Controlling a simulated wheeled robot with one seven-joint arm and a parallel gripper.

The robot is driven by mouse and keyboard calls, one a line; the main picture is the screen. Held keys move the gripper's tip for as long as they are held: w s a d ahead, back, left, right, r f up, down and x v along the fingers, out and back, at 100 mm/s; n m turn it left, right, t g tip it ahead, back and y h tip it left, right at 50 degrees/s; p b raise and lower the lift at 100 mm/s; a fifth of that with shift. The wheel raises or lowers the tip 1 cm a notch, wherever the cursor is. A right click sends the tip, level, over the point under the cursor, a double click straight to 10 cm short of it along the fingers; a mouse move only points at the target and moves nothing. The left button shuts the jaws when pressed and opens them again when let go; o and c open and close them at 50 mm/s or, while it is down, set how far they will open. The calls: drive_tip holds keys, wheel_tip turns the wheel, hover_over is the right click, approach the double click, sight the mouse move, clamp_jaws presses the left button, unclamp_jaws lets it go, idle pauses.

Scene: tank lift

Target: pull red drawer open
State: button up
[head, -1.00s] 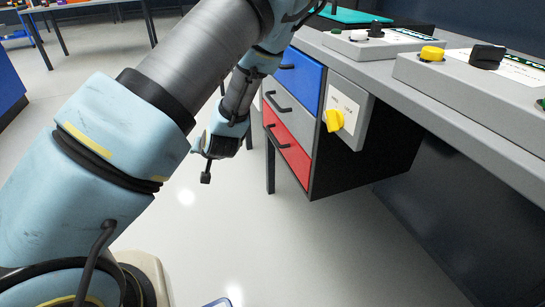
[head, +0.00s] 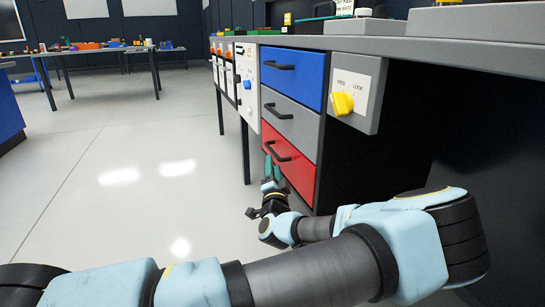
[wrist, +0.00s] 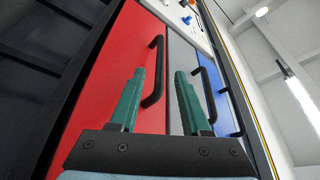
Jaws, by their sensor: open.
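The red drawer (head: 290,172) is the lowest of three in the cabinet under the bench, and its front looks flush with the others. Its black bar handle (head: 277,151) shows in the head view. In the wrist view the red front (wrist: 105,75) fills the left, with the handle (wrist: 155,75) standing out from it. My gripper (head: 268,164) is low beside the red drawer. In the wrist view my gripper (wrist: 159,92) has its green fingers apart, empty, and the handle appears between them, nearer the left finger. I cannot tell how deep the handle sits.
Grey (head: 292,120) and blue (head: 296,76) drawers sit above the red one. A panel marked FREE and LOCK with a yellow knob (head: 343,103) is on the cabinet's right, the knob tilted. A table leg (head: 245,152) stands left of the drawers. The floor in front is open.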

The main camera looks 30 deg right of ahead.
sight(272, 150)
drive_tip(key=b+x, duration=0.1)
drive_tip(key=x, duration=0.6)
drive_tip(key=shift+w+d, duration=0.1)
drive_tip(key=shift+w, duration=0.3)
clamp_jaws()
idle(1.0)
